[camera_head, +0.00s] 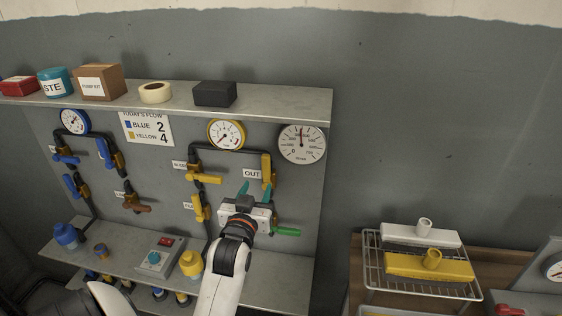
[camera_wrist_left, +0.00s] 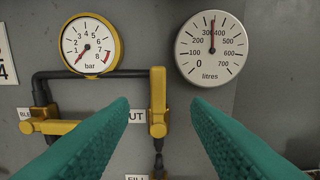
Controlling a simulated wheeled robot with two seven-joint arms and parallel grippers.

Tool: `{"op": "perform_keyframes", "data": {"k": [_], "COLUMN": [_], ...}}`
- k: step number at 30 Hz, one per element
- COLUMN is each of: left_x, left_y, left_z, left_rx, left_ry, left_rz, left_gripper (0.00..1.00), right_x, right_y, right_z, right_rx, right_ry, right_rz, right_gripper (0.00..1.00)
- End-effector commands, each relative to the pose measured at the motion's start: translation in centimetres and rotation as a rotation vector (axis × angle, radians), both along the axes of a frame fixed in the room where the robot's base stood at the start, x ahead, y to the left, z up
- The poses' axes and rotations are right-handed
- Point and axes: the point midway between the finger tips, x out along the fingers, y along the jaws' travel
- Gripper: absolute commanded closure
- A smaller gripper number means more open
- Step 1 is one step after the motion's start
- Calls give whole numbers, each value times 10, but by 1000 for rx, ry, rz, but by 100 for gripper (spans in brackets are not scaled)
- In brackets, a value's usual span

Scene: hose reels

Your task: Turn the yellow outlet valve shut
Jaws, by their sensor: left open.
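The yellow outlet valve (camera_head: 267,168) is on the vertical pipe at the right of the yellow line, beside the OUT label (camera_head: 252,174). Its handle stands upright, in line with the pipe. In the left wrist view the valve (camera_wrist_left: 158,110) shows between my teal fingers, and the left finger hides part of the label. My left gripper (camera_head: 256,189) is open and empty, just below the valve in the head view, fingers pointing at the panel. I see no contact; the exact gap cannot be told. My right gripper is not in view.
A yellow-rimmed bar gauge (camera_wrist_left: 91,45) and a litres gauge (camera_wrist_left: 212,48) are above. A yellow bleed valve (camera_head: 205,178) is left, a green handle (camera_head: 287,232) below right. A shelf (camera_head: 280,103) overhangs the panel; a wire rack (camera_head: 372,262) stands right.

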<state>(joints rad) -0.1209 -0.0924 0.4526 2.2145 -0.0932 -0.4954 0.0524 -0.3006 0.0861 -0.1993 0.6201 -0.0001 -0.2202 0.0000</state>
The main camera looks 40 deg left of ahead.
Motion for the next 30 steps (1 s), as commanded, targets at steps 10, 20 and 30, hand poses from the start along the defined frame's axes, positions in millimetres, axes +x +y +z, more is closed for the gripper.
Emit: {"op": "perform_keyframes", "data": {"k": [10, 20, 30], "left_x": [51, 95, 103], "left_y": [28, 52, 57], "left_z": [4, 2, 0], "left_rx": [0, 0, 0], "left_ry": [-1, -1, 0], "left_rz": [0, -1, -1], "left_gripper": [56, 56, 56], "right_x": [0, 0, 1], "right_y": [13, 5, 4], "right_z": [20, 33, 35], "right_rx": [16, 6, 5], "right_ry": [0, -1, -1], "right_rz": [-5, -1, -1], "right_gripper": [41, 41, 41]}}
